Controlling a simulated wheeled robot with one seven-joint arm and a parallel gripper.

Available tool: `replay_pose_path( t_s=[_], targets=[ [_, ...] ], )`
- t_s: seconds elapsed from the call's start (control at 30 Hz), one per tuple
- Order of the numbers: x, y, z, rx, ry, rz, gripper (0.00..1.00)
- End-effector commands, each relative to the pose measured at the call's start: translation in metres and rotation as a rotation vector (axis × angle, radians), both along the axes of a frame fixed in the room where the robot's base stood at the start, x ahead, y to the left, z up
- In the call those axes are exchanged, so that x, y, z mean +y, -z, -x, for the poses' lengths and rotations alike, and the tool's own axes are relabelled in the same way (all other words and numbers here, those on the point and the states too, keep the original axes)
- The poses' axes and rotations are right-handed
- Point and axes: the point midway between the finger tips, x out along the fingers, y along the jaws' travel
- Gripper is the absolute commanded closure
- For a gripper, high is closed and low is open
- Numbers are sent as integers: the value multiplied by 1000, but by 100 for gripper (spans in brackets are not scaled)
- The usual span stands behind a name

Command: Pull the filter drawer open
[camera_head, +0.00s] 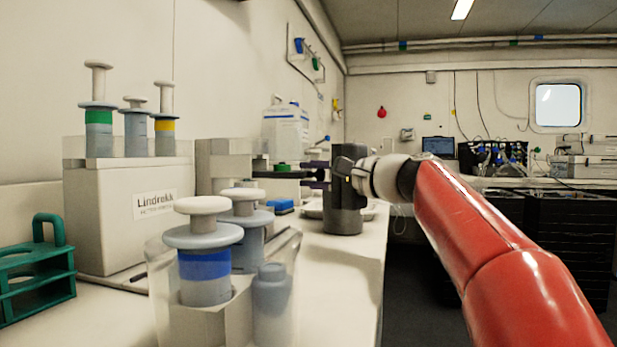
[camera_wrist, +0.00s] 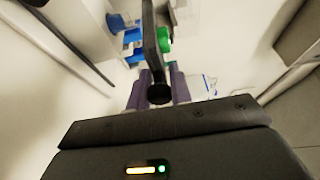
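A grey box-shaped unit (camera_head: 224,160) stands on the bench by the wall. A dark bar (camera_head: 277,174) sticks out from it toward my gripper; I cannot tell surely whether it is the filter drawer's handle. My gripper (camera_head: 318,175) points left from the dark wrist, its purple fingers one above and one below the bar's end. In the wrist view the bar (camera_wrist: 150,50) ends in a round black knob (camera_wrist: 158,94) in front of the fingers, one showing on each side. The fingers look apart, with no clear grip on the bar. The drawer itself is not clearly visible.
Plungers in a clear holder (camera_head: 203,265) stand close in front, with a white labelled box (camera_head: 130,215) and a green rack (camera_head: 38,270) to the left. A green part (camera_wrist: 165,40) and blue pieces (camera_wrist: 130,38) lie near the bar. The aisle right of the bench is free.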

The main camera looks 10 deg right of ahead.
Motion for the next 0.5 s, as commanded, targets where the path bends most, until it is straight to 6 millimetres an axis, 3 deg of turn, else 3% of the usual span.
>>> replay_pose_path(
  t_s=[0.37,0.5],
  targets=[
    [-1,0,1,0,0,0,70],
    [-13,2,11,1,4,1,70]
  ],
)
